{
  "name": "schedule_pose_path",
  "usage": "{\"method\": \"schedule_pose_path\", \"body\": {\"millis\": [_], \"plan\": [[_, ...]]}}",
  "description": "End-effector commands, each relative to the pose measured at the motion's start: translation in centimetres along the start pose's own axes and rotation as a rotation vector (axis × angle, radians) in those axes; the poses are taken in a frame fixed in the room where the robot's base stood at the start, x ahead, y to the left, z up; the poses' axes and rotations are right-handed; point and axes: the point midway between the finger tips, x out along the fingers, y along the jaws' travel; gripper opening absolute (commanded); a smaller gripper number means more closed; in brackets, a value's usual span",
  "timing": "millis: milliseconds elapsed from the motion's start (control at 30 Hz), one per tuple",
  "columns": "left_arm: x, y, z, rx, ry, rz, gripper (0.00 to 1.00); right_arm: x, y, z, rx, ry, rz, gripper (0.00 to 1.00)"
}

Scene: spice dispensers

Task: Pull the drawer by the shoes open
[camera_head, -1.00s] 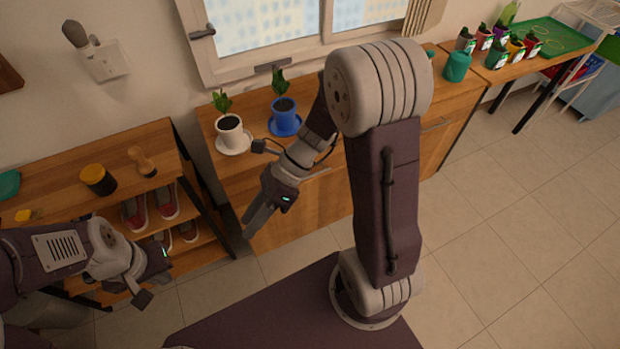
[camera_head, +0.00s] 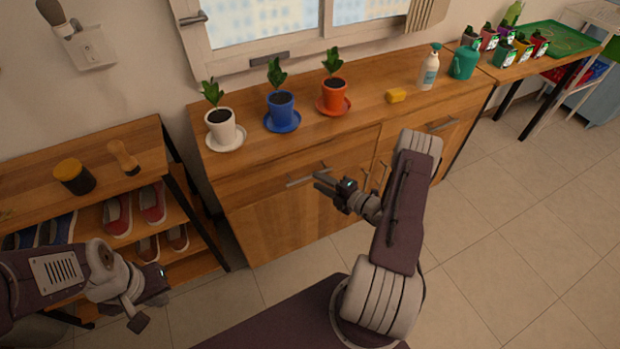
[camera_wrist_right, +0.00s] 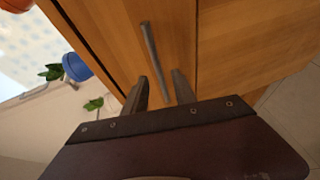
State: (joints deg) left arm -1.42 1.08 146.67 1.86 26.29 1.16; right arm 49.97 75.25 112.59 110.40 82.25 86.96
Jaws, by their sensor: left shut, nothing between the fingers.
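The wooden cabinet's left drawer (camera_head: 262,190), on the side by the shoes, sits closed under the cabinet top. Its metal bar handle (camera_head: 298,181) is partly behind my right gripper (camera_head: 319,182) in the head view. In the right wrist view the handle (camera_wrist_right: 153,58) points away from my right gripper (camera_wrist_right: 160,85). The two fingers there are apart, with the near end of the handle appearing between them. Contact cannot be told. My left gripper (camera_head: 160,284) is shut and empty in front of the shoe shelf, its fingertips hard to make out.
Shoes (camera_head: 118,214) stand on the rack at left. White (camera_head: 221,127), blue (camera_head: 281,108) and red (camera_head: 334,92) plant pots, a yellow sponge (camera_head: 396,96), a bottle (camera_head: 428,70) and a watering can (camera_head: 464,60) stand on the cabinet. The floor at right is clear.

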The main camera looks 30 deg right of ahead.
Motion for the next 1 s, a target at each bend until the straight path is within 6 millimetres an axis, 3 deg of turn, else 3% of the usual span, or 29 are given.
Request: {"method": "schedule_pose_path", "body": {"millis": [100,233,567,667,700,1000], "plan": [[0.4,0.0,0.1,0.0,0.0,0.0,0.0,2.5,-0.1,-0.2,-0.002,0.005,0.0,0.33],[0.6,0.0,0.1,0.0,0.0,0.0,0.0,4.1,-0.1,-0.1,-0.002,0.003,0.0,0.33],[0.6,0.0,0.1,0.0,0.0,0.0,0.0,4.7,0.0,0.0,-0.001,0.0,0.0,0.33],[0.6,0.0,0.1,0.0,0.0,0.0,0.0,4.7,0.0,0.0,-0.001,0.0,0.0,0.05],[0.6,0.0,0.1,0.0,0.0,0.0,0.0,4.7,0.0,0.0,-0.001,0.0,0.0,0.0],[0.6,0.0,0.1,0.0,0.0,0.0,0.0,4.7,0.0,0.0,-0.001,0.001,0.0,0.0]]}}
